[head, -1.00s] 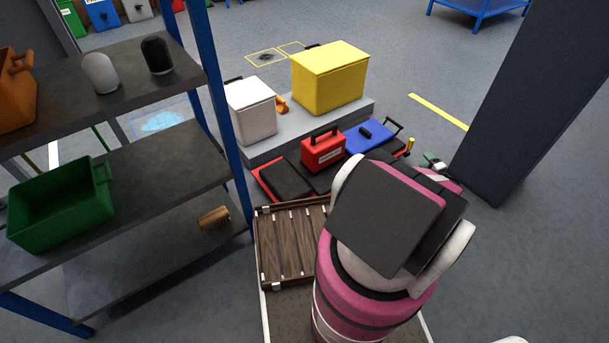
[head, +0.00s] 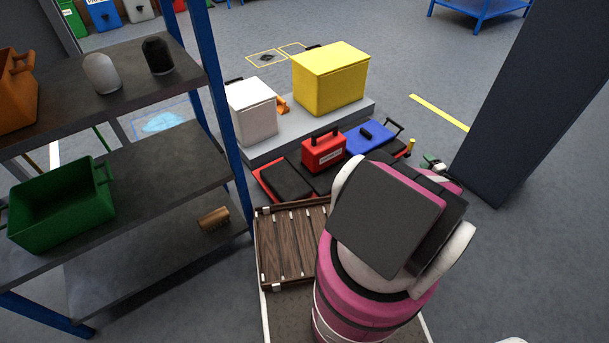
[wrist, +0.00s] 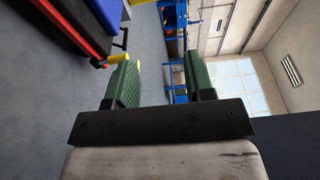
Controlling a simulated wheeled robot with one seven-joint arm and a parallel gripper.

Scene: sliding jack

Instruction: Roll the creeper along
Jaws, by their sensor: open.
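The creeper appears to be the low red-framed board with black pads (head: 286,178) and a blue section (head: 366,138) on the floor in the head view. A black bar handle (head: 393,127) and a yellow-tipped part (head: 411,144) stand at its right end. In the wrist view its blue and red edge (wrist: 98,15) shows at upper left, with the yellow part (wrist: 118,58) by the left finger. My gripper (wrist: 158,62) is open, its green fingers apart with nothing visible between them. In the head view it is mostly hidden behind my arm, right of the creeper.
A red toolbox (head: 323,151) sits on or against the creeper. Behind it, a grey platform (head: 280,142) carries a yellow box (head: 330,80) and a white box (head: 252,108). A shelf rack (head: 150,185) stands left, a dark pillar (head: 530,110) right.

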